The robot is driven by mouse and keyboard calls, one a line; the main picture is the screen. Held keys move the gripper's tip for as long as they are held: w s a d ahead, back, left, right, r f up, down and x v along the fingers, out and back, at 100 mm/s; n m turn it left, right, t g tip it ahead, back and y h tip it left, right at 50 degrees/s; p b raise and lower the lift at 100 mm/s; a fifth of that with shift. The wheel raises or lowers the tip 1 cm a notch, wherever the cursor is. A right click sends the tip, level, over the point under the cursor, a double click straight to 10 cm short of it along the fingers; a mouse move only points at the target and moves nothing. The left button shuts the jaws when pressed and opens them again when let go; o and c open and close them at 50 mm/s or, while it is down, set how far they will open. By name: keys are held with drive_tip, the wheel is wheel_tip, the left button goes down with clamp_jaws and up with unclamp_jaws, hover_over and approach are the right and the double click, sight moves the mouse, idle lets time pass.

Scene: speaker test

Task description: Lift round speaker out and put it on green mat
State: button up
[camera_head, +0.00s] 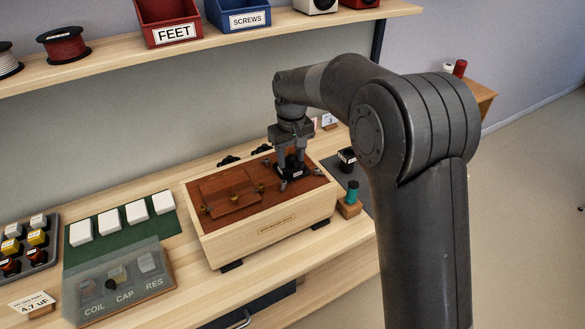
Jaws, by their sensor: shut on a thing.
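My gripper (290,161) points down over the right part of the wooden box (270,236). It is shut on a dark thing (293,171), which seems to be the round speaker. The fingers hide much of it, and its round outline is not clear. It is at the box's red-brown top, and I cannot tell whether it is still seated or slightly raised. Small grey clamp-like parts sit around it. The green mat (122,232) lies left of the box, with several white blocks on it.
A tray of coloured parts (29,246) is at far left. A teal-topped peg (351,194) and a dark mat with a small black part (347,157) are right of the box. A shelf (100,68) with bins hangs behind.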

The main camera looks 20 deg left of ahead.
drive_tip(key=shift+s+d+f, duration=0.1)
drive_tip(key=shift+f, duration=0.6)
drive_tip(key=shift+c, duration=0.3)
drive_tip(key=shift+r, duration=0.2)
clamp_jaws()
drive_tip(key=shift+r, duration=2.95)
